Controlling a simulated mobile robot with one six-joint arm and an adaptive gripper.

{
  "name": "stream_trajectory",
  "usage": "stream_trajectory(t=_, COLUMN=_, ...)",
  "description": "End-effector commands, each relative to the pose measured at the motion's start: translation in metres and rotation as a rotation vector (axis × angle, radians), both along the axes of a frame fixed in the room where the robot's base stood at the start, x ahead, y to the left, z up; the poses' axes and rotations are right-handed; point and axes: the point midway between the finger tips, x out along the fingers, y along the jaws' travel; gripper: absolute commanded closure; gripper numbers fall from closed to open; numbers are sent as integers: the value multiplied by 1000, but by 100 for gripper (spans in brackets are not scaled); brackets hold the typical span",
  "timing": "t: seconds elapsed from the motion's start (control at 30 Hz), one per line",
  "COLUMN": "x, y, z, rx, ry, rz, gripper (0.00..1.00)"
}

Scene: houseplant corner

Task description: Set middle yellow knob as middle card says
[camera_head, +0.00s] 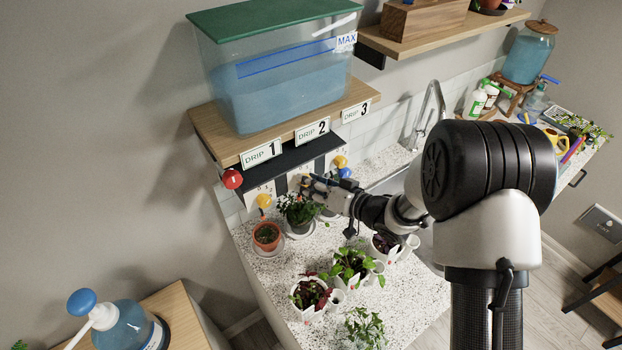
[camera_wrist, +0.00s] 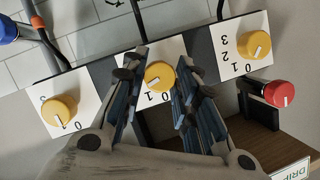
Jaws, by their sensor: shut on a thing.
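The middle yellow knob (camera_wrist: 160,76) sits on the middle white dial plate (camera_wrist: 151,50), between my gripper's fingers. Its white pointer line slants down and left in the wrist view, toward the 1, with a 0 beside it. My gripper (camera_wrist: 161,64) is shut on this knob; in the head view my gripper (camera_head: 309,183) is below the DRIP 2 sign (camera_head: 312,131) and hides the knob. Another yellow knob shows on each side: one in the wrist view's left (camera_wrist: 60,110), one in its right (camera_wrist: 254,46).
A red knob (camera_wrist: 280,93) sticks out beside the row, and a blue one (camera_wrist: 7,29) at the other end. The water tank (camera_head: 280,85) stands on the shelf above. Potted plants, including a terracotta pot (camera_head: 267,238), crowd the speckled counter below my arm.

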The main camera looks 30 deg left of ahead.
Motion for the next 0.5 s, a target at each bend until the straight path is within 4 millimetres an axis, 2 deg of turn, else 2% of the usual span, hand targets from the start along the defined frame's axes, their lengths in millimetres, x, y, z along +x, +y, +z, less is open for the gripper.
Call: stream_trajectory(t=0.5, x=0, y=0, z=-1, rx=40, ry=77, rz=1, gripper=96)
